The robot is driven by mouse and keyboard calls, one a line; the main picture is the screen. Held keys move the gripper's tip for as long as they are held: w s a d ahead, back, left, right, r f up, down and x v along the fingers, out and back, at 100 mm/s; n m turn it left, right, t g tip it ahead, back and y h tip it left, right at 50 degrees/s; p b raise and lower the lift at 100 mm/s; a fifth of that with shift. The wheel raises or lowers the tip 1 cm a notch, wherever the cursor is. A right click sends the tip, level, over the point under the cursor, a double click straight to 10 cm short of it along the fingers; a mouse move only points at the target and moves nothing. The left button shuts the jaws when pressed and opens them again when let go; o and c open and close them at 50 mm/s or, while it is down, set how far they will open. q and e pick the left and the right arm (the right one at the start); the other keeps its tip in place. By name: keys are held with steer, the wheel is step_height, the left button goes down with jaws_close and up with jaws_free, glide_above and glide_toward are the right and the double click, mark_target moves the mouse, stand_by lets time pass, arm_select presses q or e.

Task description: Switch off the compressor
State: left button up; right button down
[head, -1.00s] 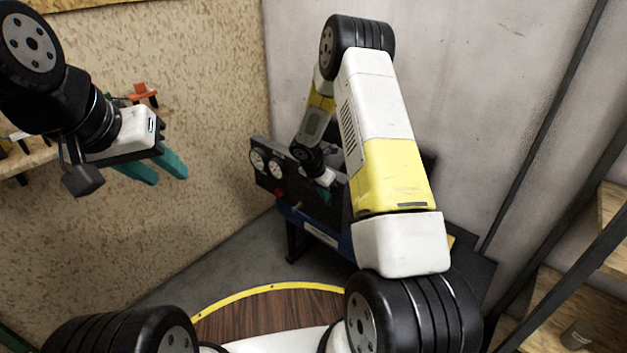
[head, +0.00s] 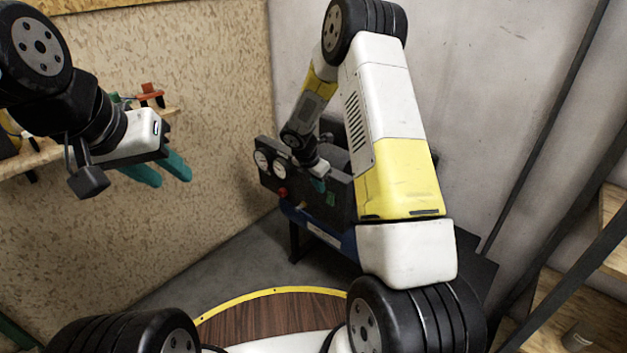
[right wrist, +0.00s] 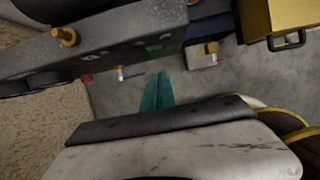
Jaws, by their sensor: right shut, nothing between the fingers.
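The compressor (head: 345,165) stands in the corner, a dark panel above a blue tank (head: 325,235). The panel carries two round white gauges (head: 262,161) and a red knob (head: 283,193). My right gripper (head: 319,184) is in front of the panel, right of the red knob. In the right wrist view its teal fingers (right wrist: 158,90) are shut and empty, pointing at the panel's lower edge (right wrist: 120,45). There the red knob (right wrist: 86,78) and a small brass valve (right wrist: 125,73) lie to their left. My left gripper (head: 162,170) is open and empty, far left of the compressor.
A wooden shelf (head: 35,157) with an orange item (head: 151,93) is on the left wall. Wooden shelves with a can (head: 578,335) stand at right. A yellow part (right wrist: 283,15) shows at the wrist view's top right. The floor left of the compressor is clear.

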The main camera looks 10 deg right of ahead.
steer(key=v, duration=0.4)
steer(key=d+v, duration=0.1)
steer(key=shift+w+a+r, duration=0.15)
steer(key=shift+w+r, duration=0.1)
steer(key=shift+r, duration=0.35)
